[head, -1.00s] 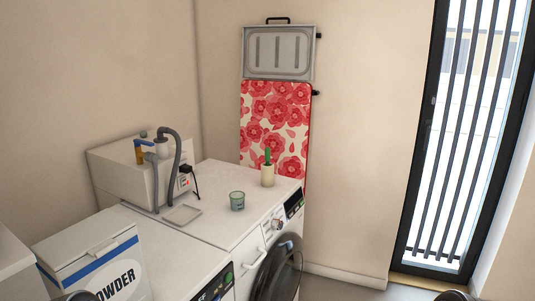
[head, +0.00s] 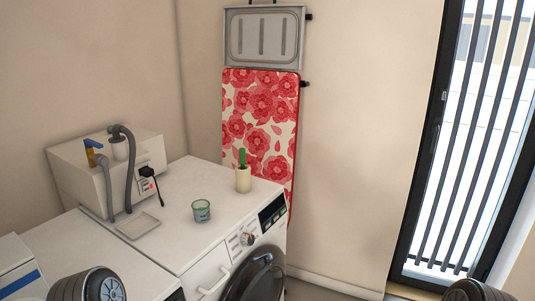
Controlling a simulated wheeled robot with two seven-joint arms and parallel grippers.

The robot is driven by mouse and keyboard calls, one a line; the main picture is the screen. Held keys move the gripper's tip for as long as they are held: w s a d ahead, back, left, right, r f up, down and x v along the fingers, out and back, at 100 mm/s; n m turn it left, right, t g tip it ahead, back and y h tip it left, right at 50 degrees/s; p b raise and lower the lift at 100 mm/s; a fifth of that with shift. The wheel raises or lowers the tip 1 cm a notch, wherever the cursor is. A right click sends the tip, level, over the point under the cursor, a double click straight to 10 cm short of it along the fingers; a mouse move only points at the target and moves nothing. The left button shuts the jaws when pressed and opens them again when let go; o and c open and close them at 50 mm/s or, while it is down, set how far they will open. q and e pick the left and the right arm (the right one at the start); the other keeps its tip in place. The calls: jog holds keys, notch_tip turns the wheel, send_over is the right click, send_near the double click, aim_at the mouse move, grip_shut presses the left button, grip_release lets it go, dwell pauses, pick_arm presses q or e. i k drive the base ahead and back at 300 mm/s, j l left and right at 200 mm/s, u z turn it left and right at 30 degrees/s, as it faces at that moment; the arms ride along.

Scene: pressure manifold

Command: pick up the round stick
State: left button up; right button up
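A green stick (head: 242,156) stands upright in a cream cylindrical holder (head: 243,181) on top of the right-hand white washing machine, near its back right corner. Only its upper part shows; its lower part is hidden in the holder. It looks like the round stick, but its exact shape is too small to tell. Dark ribbed parts of my arms show at the bottom left and bottom right edges, well apart from the stick. The fingers of my left and right grippers are not in view.
A green glass cup (head: 201,210) and a shallow tray (head: 138,225) sit on the machine tops. A white box (head: 80,175) with grey hoses stands at the back left. A floral ironing board (head: 258,125) hangs behind the holder. Clear machine top lies around the holder.

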aim_at(242, 152)
jog(key=i+l, duration=0.6)
jog(key=l, duration=0.15)
jog(key=i+l, duration=1.25)
jog(key=l, duration=0.2)
jog(key=i+l+u, duration=0.1)
jog(key=l+u, duration=0.1)
jog(key=u, duration=2.05)
